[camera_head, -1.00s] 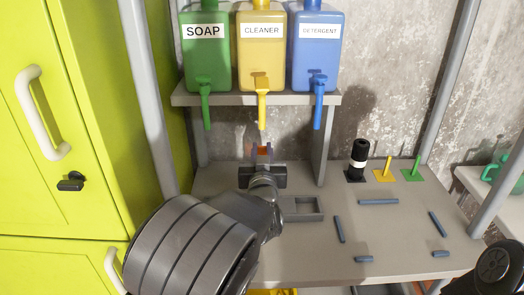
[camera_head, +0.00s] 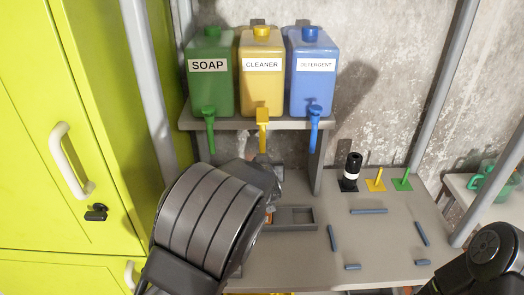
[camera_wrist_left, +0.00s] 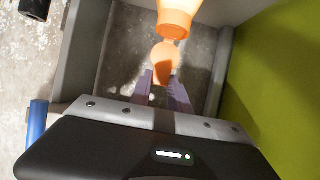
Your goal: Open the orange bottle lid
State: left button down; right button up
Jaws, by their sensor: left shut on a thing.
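The orange bottle (camera_wrist_left: 178,14) is at the top of the left wrist view, only partly in frame. A paler, rounded orange piece (camera_wrist_left: 164,58), seemingly its lid, lies just below the bottle's darker neck. My left gripper (camera_wrist_left: 165,82) has its purple fingers closed on this piece from below. I cannot tell whether the piece is still joined to the bottle. In the head view my left arm hides the gripper and most of the bottle; only a small bit of orange shows beside the arm. My right gripper is not in view.
Green soap (camera_head: 210,85), yellow cleaner (camera_head: 262,85) and blue detergent (camera_head: 313,85) dispensers stand on a raised shelf. A grey tray (camera_head: 292,227) lies on the table (camera_head: 385,240). A lime cabinet (camera_head: 60,110) borders the left.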

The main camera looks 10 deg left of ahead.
pick_arm(q)
jog(key=shift+w+a+g, duration=0.1)
jog(key=shift+w+g, duration=0.45)
jog(key=shift+g, duration=0.45)
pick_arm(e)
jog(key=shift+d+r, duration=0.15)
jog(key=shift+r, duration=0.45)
pick_arm(q)
jog(key=c, duration=1.2)
grip_release()
jog(key=v, duration=0.7)
jog(key=shift+s+r, duration=0.25)
jog(key=shift+s, duration=0.1)
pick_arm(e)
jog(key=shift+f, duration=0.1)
pick_arm(q)
jog(key=shift+f, duration=0.1)
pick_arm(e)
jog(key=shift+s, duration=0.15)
